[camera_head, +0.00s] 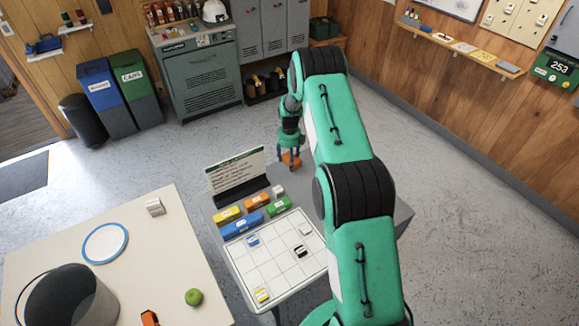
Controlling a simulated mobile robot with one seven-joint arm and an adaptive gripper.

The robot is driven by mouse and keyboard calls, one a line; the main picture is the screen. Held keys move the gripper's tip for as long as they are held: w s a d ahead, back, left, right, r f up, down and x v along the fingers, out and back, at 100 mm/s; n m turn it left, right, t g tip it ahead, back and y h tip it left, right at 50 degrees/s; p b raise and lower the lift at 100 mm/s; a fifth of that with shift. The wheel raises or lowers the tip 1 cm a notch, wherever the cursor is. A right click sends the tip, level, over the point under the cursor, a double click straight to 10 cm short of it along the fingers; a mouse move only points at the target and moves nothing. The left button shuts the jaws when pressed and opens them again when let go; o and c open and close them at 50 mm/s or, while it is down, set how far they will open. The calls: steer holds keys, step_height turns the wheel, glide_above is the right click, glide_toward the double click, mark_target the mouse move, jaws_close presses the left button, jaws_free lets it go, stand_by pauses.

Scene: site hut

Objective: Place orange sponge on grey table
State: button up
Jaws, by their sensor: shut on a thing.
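My gripper (290,155) is shut on the orange sponge (291,160), at the far end of my green arm. The sponge shows as a small orange block between the fingers; the fingers hide part of it. It is over or near the far edge of the grey table (402,213); I cannot tell whether it touches the top. My arm hides much of the table.
On the grey table are a sign (237,170), several coloured labelled blocks (242,226) and a white grid board (270,275). The beige table (150,260) holds a dark bucket (70,300), a blue-rimmed plate (105,243) and a green apple (193,297).

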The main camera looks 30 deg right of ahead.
steer(key=shift+f, duration=0.1)
steer(key=shift+f, duration=1.75)
steer(key=shift+f+b, duration=0.2)
steer(key=shift+b, duration=0.1)
steer(key=o, duration=0.9)
steer(key=shift+o, duration=0.2)
steer(key=shift+r, duration=0.1)
step_height(320, 180, up, 12)
steer(key=shift+r+p, duration=0.1)
steer(key=shift+p, duration=0.5)
